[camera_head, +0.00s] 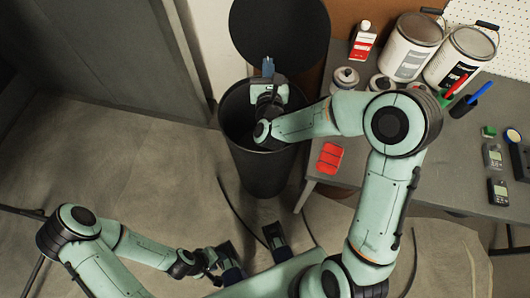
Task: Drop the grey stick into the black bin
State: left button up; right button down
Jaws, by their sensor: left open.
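The black bin (262,172) stands on the floor at the upper middle, with its round black lid (280,28) raised behind it. My right arm reaches over the bin from the right. Its gripper (268,70) is above the bin's opening, with a dark blue finger showing at the far rim. Its jaws are seen too edge-on to tell whether they are open or hold anything. My left gripper (252,248) is open and empty, low in front of the bin, its two dark fingers wide apart. I cannot make out the grey stick; the arm hides much of the bin's inside.
A grey worktable (455,194) stands to the right of the bin. It holds paint cans (409,48), a red-and-white bottle (362,42), a red item (330,158), markers (478,93) and small meters (498,191). A dark cabinet is at the left.

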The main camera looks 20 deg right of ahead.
jog(key=shift+f+b, duration=0.5)
jog(key=shift+f, duration=2.4)
jog(key=c, duration=1.3)
grip_release()
jog(key=shift+o, duration=0.2)
jog(key=p+v, duration=0.6)
jog(key=v, duration=0.7)
jog(key=shift+p, duration=0.3)
jog(key=shift+s, duration=0.2)
